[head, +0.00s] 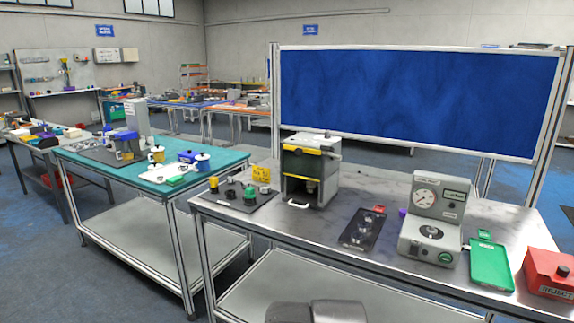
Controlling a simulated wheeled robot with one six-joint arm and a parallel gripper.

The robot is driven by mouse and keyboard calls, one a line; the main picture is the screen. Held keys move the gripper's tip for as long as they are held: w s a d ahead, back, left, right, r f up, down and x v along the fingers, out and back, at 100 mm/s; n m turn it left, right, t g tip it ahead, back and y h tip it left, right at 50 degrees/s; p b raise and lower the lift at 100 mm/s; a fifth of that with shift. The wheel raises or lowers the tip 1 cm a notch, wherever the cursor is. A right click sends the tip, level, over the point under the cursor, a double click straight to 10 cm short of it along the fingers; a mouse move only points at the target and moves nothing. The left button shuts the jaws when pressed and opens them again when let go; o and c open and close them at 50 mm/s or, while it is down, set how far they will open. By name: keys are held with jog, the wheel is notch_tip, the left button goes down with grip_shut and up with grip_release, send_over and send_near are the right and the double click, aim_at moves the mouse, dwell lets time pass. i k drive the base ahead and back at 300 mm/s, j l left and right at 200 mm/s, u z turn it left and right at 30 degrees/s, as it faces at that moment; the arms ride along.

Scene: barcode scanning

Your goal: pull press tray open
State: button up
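The press (310,172) is a grey and black box with a yellow stripe across its front. It stands at the back left part of the grey metal bench (375,187). A dark opening shows in its lower front. At the bottom of that opening is the press tray's front with a light handle (298,205), close to the press's front face. The inside of the tray is too dark and small to make out. My gripper's fingers are not in view. A dark grey part of my own body shows at the bottom edge, well apart from the press.
A black mat (264,197) with small parts lies left of the press. To its right are a dark plate (352,238), a gauge unit (432,228), a green tray (491,266) and a red reject box (549,274). The bench top before the press is clear.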

aim_at(300, 195)
jog(key=i+j, duration=0.25)
jog(key=i, duration=0.25)
jog(key=i+j+u, duration=0.15)
jog(key=i, duration=0.35)
